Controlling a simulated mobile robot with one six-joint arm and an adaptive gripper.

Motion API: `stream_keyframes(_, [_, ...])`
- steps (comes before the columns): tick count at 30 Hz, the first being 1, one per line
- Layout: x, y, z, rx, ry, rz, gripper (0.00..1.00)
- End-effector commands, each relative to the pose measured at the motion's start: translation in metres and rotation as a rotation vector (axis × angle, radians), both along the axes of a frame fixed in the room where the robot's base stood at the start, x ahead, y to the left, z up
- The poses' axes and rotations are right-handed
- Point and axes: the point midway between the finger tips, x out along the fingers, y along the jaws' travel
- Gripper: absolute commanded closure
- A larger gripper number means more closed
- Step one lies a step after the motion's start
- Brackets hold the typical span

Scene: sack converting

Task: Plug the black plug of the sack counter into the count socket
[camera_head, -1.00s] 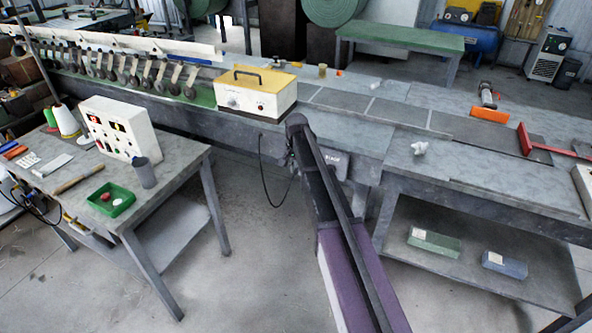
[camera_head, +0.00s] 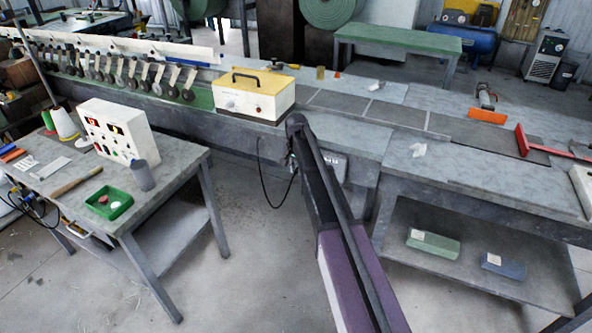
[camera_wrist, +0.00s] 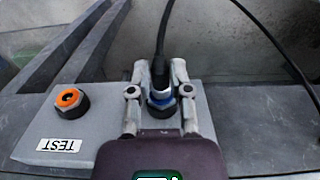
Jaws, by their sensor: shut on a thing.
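In the wrist view my gripper (camera_wrist: 159,72) is shut on the black plug (camera_wrist: 159,82), with one finger on each side. A black cable runs up from the plug. The plug's end meets a blue-ringed socket (camera_wrist: 161,104) on a grey box; I cannot tell whether it is seated or only touching. The fingers and plug hide much of that socket, and no count label is readable. The cream sack counter (camera_head: 252,97) with a yellow top stands on the bench in the head view.
An orange-ringed socket (camera_wrist: 71,99) beside a TEST label (camera_wrist: 58,145) is left of the plug. A loose black cable (camera_head: 268,195) hangs below the bench. A side table (camera_head: 160,190) stands to the left, with open floor between.

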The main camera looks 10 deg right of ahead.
Motion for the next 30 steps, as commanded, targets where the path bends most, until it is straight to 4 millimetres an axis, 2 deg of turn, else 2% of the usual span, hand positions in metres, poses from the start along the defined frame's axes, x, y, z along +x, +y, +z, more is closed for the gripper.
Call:
stream_keyframes(7, [0.0017, -0.0012, 0.0000, 0.000, 0.000, 0.000, 1.00])
stream_keyframes(8, [0.0017, -0.0012, 0.0000, 0.000, 0.000, 0.000, 0.68])
stream_keyframes(11, [0.0017, -0.0012, 0.0000, 0.000, 0.000, 0.000, 0.39])
stream_keyframes(12, [0.0016, -0.0013, 0.0000, 0.000, 0.000, 0.000, 0.34])
stream_keyframes(24, [0.0009, -0.0008, 0.0000, 0.000, 0.000, 0.000, 0.34])
stream_keyframes(30, [-0.0063, 0.0037, 0.0000, 0.000, 0.000, 0.000, 0.34])
